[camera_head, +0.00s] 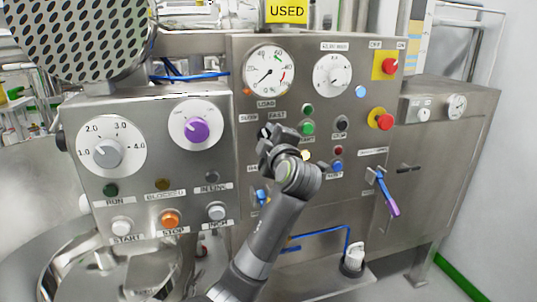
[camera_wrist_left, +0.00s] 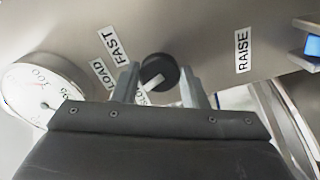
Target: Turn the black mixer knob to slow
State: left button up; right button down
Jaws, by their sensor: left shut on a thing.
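The black mixer knob (camera_wrist_left: 158,68) sits on the steel panel and is seen in the left wrist view. A white mark on it slants to the lower left, towards a partly hidden label that seems to read SLOW. The FAST label (camera_wrist_left: 115,46) is to its upper left. My left gripper (camera_wrist_left: 160,84) has one finger on each side of the knob and is shut on it. In the head view my left gripper (camera_head: 268,132) is at the panel under the SLOW and FAST labels and hides most of the knob. My right gripper is not in view.
A green button (camera_head: 307,127) and a black one (camera_head: 342,123) are just right of the gripper. A dial gauge (camera_head: 269,71) is above. The left control box (camera_head: 150,165) juts out with a purple knob (camera_head: 196,131). A purple-handled lever (camera_head: 388,198) is at right.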

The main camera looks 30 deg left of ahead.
pick_arm(q)
jog(key=n+b, duration=0.3)
jog(key=shift+f+n, duration=0.1)
jog(key=shift+n, duration=0.3)
jog(key=shift+n+b, duration=0.5)
jog(key=shift+b, duration=0.05)
jog(key=o, duration=1)
jog(key=shift+c, duration=0.2)
